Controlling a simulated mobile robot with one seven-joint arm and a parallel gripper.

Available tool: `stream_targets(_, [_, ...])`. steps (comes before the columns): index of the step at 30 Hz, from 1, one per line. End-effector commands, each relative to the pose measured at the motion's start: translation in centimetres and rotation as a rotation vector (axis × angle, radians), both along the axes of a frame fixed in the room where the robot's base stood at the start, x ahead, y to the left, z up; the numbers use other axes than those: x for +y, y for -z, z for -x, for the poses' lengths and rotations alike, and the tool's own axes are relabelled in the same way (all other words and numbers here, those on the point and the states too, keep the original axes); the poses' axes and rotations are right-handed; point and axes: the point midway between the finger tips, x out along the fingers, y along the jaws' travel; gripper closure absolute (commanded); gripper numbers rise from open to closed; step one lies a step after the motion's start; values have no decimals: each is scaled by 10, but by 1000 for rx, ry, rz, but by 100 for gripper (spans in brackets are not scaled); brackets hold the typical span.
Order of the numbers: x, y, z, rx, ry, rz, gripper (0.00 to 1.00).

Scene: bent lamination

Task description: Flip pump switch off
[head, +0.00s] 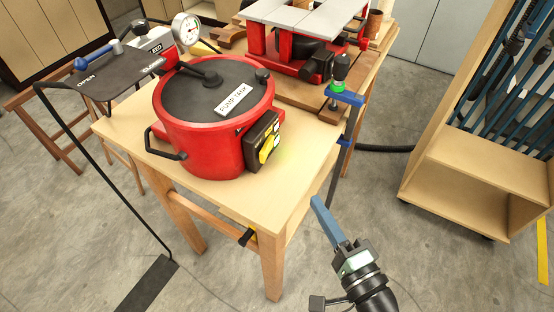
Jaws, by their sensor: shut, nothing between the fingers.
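The red pump tank (200,135) with a dark lid and a "PUMP TANK" label (233,99) stands on a wooden table. A black switch box (256,132) is mounted on the tank's right side. Its yellow switch (267,150) is tilted, with a faint green glow beside it. I cannot tell its on or off position from any readable marking. My gripper (317,203), with long blue fingers, is shut and empty. It is beyond the table's right edge, below and right of the switch, and apart from it.
A red machine (300,45) stands behind. A wooden rack (470,175) stands right. Open floor lies between table and rack.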

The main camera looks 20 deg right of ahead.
Motion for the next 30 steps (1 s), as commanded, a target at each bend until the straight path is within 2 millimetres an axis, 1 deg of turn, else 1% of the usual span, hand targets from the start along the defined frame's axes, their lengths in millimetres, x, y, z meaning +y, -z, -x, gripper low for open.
stream_targets(5, [0, -2, -8, -2, -1, 1, 100])
stream_targets(8, [2, -4, -22, -2, -3, 2, 100])
stream_targets(18, [4, -4, -94, -3, -3, 1, 100])
stream_targets(20, [4, -4, -105, -2, -2, 1, 100])
stream_targets(21, [11, -4, -108, 0, -5, 0, 100])
stream_targets(24, [22, -3, -117, 0, -4, 1, 100])
stream_targets(30, [33, -1, -127, -1, -3, 2, 100])
